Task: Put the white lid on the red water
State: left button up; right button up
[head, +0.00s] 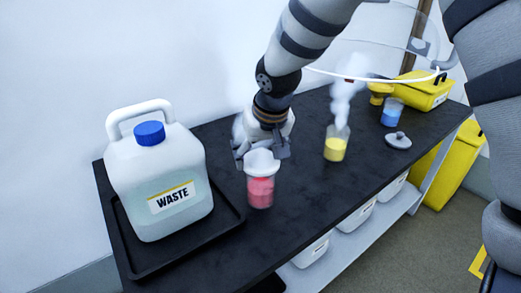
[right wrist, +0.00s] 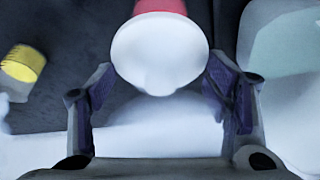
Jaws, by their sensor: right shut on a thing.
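My right gripper (head: 262,152) is shut on the white lid, directly over the beaker. In the right wrist view the lid (right wrist: 160,52) sits between the two fingertips, with the red (right wrist: 160,6) showing past its far edge. My left gripper is not in view.
A waste jug (head: 156,175) with a blue cap stands on a black tray (head: 232,216). A steaming yellow beaker (head: 335,147), a grey lid (head: 398,140), a blue beaker (head: 392,113) and a yellow case (head: 425,91) are farther right. White bins (head: 356,216) are below.

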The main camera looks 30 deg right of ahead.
jog(key=shift+f, duration=0.15)
dwell(0.4)
jog(key=shift+f, duration=0.65)
jog(key=shift+f, duration=0.1)
jog(key=shift+f, duration=0.35)
jog(key=o, duration=1.1)
jog(key=shift+o, duration=0.7)
